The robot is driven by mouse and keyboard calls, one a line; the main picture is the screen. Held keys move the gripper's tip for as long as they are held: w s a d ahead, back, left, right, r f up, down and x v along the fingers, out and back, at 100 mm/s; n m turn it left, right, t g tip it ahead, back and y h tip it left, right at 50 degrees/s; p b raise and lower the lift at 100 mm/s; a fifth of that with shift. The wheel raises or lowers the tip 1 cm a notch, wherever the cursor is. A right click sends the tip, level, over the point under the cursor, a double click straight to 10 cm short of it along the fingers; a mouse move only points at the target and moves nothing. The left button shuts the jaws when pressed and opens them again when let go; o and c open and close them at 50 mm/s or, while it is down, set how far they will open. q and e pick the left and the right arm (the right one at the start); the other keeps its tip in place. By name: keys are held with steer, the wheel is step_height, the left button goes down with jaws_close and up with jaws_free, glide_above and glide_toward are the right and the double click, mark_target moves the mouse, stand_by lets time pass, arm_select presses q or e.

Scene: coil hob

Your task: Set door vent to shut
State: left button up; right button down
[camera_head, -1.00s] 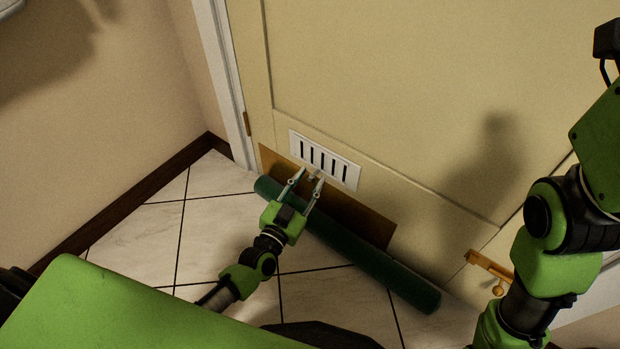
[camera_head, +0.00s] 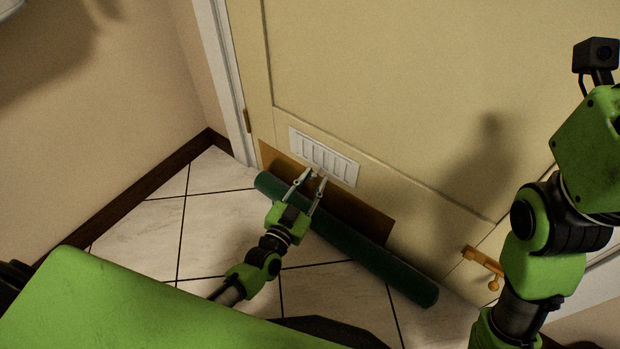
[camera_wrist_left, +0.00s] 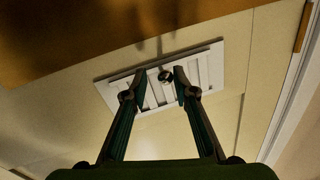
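The door vent (camera_head: 325,157) is a white rectangular plate low on the cream door. Its slots show white, with no dark gaps in the head view. My left gripper (camera_head: 307,175) is just in front of the vent's lower edge.
A green draught roll (camera_head: 370,252) lies on the tiled floor along the door's foot. A brown kick plate (camera_head: 366,217) is behind it. An orange door handle (camera_head: 482,261) is at the right. A wall with dark skirting (camera_head: 130,193) stands left.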

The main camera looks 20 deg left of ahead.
arm_select(q)
steer(key=shift+r, duration=0.1)
steer(key=shift+r, duration=0.2)
step_height(320, 180, up, 10)
steer(key=shift+f, duration=0.25)
stand_by(0.6)
